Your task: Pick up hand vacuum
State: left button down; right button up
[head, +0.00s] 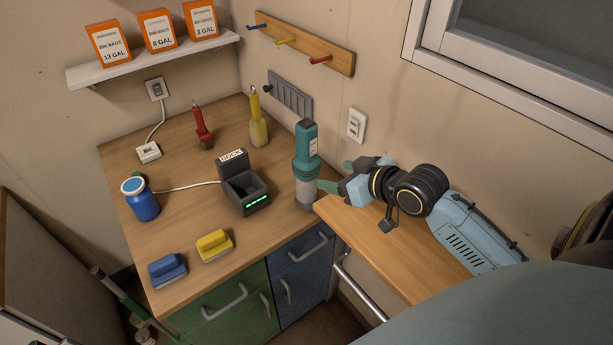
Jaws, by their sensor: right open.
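The hand vacuum (305,160) is teal with a dark top, a white label and a grey lower end. It stands upright at the right end of the wooden counter, near the corner with the ledge. My right gripper (338,176) comes in from the right, just right of the vacuum. Its green-tipped fingers are apart with nothing held between them. The nearer fingertip is very close to the vacuum's lower body; I cannot tell if it touches. My left gripper is not in view.
A black dock (243,190) with a green light sits left of the vacuum. A blue jar (140,200), blue brush (167,270), yellow brush (214,246), red bottle (203,133) and yellow bottle (258,130) stand around it. A wooden ledge (385,245) lies below my right arm.

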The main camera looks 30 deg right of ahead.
aim_at(313, 147)
jog(key=shift+t, duration=0.7)
jog(key=w, duration=0.6)
jog(key=w+d, duration=0.1)
jog(key=w, duration=0.2)
jog(key=shift+p+x, duration=0.4)
jog(key=shift+x, duration=2.45)
jog(key=shift+d+f, duration=0.1)
jog(key=shift+d, duration=0.05)
grip_shut()
